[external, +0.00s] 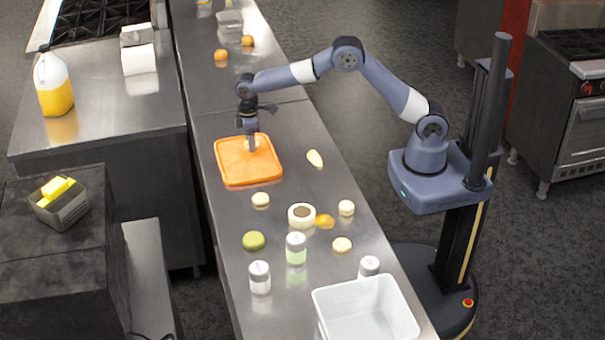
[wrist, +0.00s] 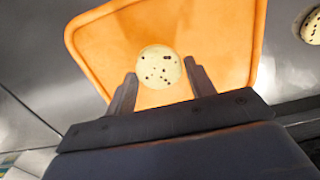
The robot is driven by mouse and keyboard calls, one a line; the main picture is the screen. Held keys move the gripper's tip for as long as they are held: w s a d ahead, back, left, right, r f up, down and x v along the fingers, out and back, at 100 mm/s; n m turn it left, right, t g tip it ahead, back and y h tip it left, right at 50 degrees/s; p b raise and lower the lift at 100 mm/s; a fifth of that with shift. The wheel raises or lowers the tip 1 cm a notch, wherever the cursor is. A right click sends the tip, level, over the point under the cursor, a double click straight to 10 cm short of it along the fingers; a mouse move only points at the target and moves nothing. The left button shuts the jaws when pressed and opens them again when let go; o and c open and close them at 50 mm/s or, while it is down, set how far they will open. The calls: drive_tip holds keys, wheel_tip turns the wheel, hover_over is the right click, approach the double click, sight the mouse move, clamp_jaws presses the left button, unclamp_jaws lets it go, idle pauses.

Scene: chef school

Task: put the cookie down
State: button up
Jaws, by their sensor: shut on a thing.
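A pale cookie with dark chips (wrist: 158,68) is between the fingertips of my gripper (wrist: 160,82) in the wrist view. It also shows in the external view (external: 248,145), partly hidden by the fingers. My gripper (external: 251,140) points down and is shut on the cookie. The orange tray (external: 238,176) lies on the steel counter right under the cookie. I cannot tell whether the cookie touches the tray.
A white bin (external: 330,305) stands at the near end.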

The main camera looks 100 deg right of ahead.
drive_tip(key=shift+f+p, duration=0.3)
drive_tip(key=shift+f, duration=1.25)
drive_tip(key=shift+f, duration=0.25)
drive_tip(key=o, duration=1)
drive_tip(key=shift+r, duration=0.1)
drive_tip(key=shift+c, duration=0.2)
wheel_tip(320, 180, up, 12)
drive_tip(key=b, duration=0.1)
drive_tip(key=shift+r+b, duration=0.2)
drive_tip(key=shift+b, duration=0.2)
drive_tip(key=shift+o, duration=0.5)
